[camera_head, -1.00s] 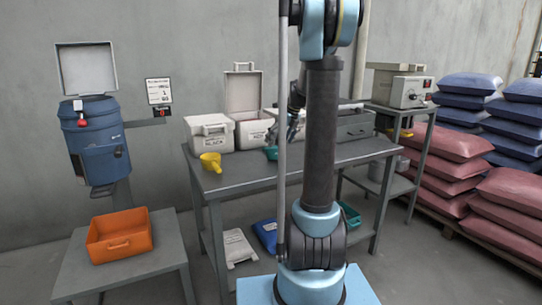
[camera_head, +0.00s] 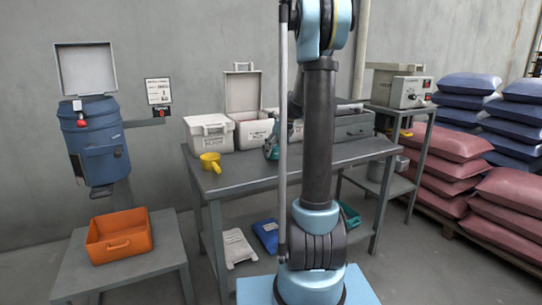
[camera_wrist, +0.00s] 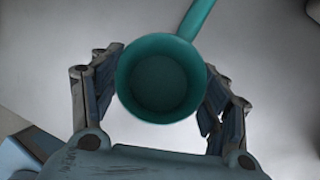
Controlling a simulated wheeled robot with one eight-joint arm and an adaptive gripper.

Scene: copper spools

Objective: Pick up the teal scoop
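The teal scoop (camera_wrist: 160,85) shows in the wrist view with its round cup between my gripper's two fingers and its handle pointing up and to the right. My gripper (camera_wrist: 160,90) is open around the cup, with one finger at each side. The fingers look very close to the cup walls; I cannot tell if they touch.
A yellow scoop (camera_head: 210,162) lies at the table's left. White bins (camera_head: 209,133) stand along the back, one with its lid raised (camera_head: 243,93). A grey case (camera_head: 354,126) is at the back right. An orange tray (camera_head: 119,236) sits on a low table at left.

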